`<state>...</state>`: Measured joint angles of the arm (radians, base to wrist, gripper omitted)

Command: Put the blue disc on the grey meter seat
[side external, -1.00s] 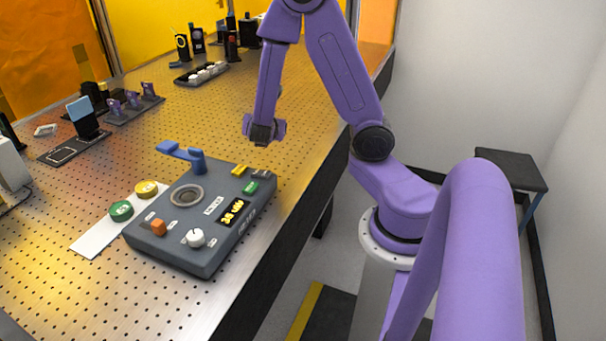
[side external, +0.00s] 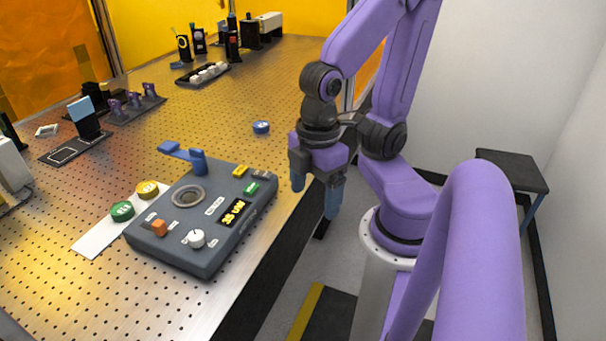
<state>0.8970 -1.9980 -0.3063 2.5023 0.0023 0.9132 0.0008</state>
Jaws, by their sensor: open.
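The blue disc (side external: 261,127) lies flat on the perforated table, behind and to the right of the grey meter. The grey meter (side external: 168,250) stands on the table with a round ringed seat (side external: 188,196) on its top, which is empty. A blue lever arm (side external: 184,155) stands at the meter's back edge, behind the seat. My gripper (side external: 315,200) is open and empty, pointing down at the table's right edge. It is to the right of the meter and nearer the camera than the blue disc, apart from both.
A green disc (side external: 122,211) and a yellow disc (side external: 147,189) lie on a white strip (side external: 90,240) left of the meter. An orange button (side external: 159,228) and a white knob (side external: 196,238) rise from the meter's front. Optics mounts (side external: 133,103) stand further back. The table between disc and meter is clear.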

